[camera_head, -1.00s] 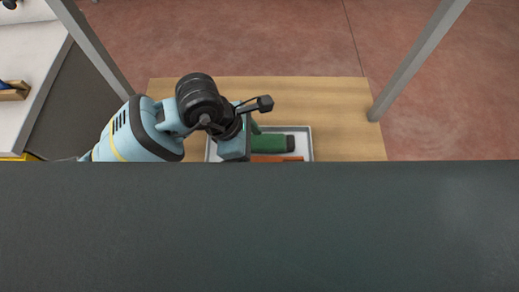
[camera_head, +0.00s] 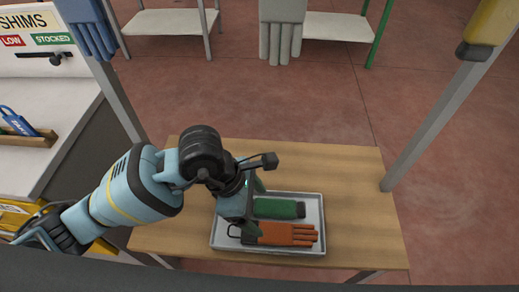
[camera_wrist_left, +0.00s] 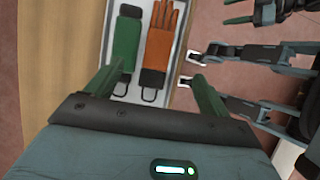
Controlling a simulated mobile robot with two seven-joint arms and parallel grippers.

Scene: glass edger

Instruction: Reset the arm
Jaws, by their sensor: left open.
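My left gripper (camera_head: 256,207) hangs over the left part of a grey tray (camera_head: 318,222) on the wooden table. Its two green fingers are spread apart with nothing between them; they also show in the left wrist view (camera_wrist_left: 153,92). In the tray lie a green glove (camera_head: 277,208) and, nearer, an orange glove (camera_head: 290,234), side by side. The gripper hides part of the tray's left side. Dark finger-like parts at the top right of the left wrist view may be my right gripper; their state is unclear.
The wooden table (camera_head: 365,200) is bare right of the tray. A grey post (camera_head: 440,100) stands at its right, another at its left. A white counter (camera_head: 50,110) with a wooden holder (camera_head: 28,137) is left. Hanging gloves (camera_head: 281,35) show at the top.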

